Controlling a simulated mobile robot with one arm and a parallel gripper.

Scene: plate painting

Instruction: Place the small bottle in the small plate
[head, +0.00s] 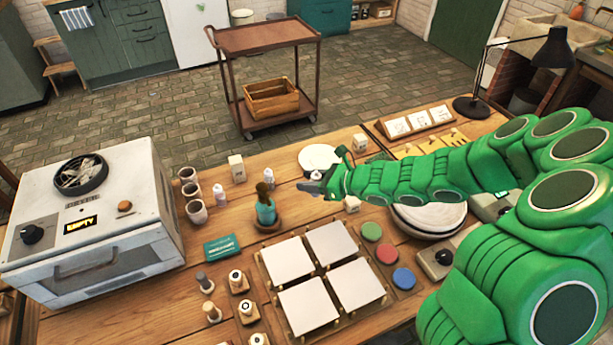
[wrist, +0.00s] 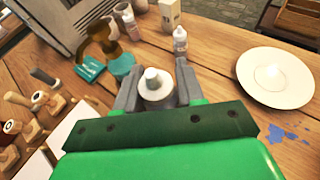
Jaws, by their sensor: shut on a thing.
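My gripper (wrist: 155,92) is shut on a small white bottle (wrist: 153,80) with a pale nozzle; it stands between the two grey fingers in the wrist view. In the head view my gripper (head: 312,188) is above the table, and the bottle is mostly hidden there. The small white plate (wrist: 262,95) lies to the right of the gripper in the wrist view, apart from the bottle. In the head view the plate (head: 318,153) is just beyond the gripper, partly covered by my arm. A pale spot shows at its middle; I cannot tell what it is.
Two more small bottles (head: 219,195) (head: 268,178) stand to the left. A white kiln (head: 95,225) fills the left end. Four pale tiles (head: 330,243) lie in front.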

